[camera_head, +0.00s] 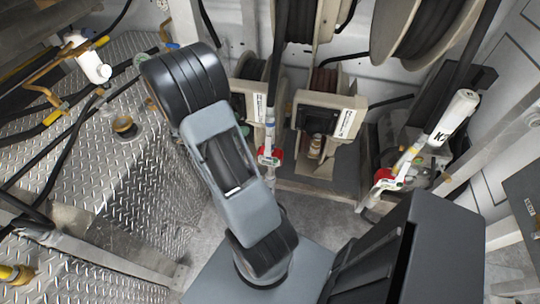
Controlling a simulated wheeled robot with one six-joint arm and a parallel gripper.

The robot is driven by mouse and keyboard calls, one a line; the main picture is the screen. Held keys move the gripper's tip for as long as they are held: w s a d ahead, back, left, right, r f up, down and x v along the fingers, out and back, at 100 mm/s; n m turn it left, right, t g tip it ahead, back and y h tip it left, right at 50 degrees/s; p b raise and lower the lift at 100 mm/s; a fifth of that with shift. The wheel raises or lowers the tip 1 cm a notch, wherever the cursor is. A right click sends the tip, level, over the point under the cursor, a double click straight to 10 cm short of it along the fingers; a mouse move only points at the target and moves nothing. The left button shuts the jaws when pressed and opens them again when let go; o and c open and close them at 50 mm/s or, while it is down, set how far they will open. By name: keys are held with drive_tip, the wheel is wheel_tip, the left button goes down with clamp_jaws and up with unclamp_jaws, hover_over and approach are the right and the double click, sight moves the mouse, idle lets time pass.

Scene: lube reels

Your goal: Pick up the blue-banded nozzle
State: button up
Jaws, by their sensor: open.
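A nozzle (269,140) with a red part low on it hangs upright at the middle, in front of the reels. A small bluish band seems to show on its upper part, but it is too small to be sure. My arm's links rise from the bottom centre to the upper left, just left of this nozzle in the picture. My gripper is not visible, so its place relative to the nozzle cannot be seen.
A second nozzle (388,181) with red and yellow parts leans at the right, below a white cylinder (455,117). Hose reels (425,30) hang at the back. Black hoses cross the left side.

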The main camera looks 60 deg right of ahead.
sight(268, 121)
drive_tip(key=p+x, duration=0.2)
drive_tip(key=x, duration=1.1)
drive_tip(key=shift+f, duration=0.1)
clamp_jaws()
idle(0.4)
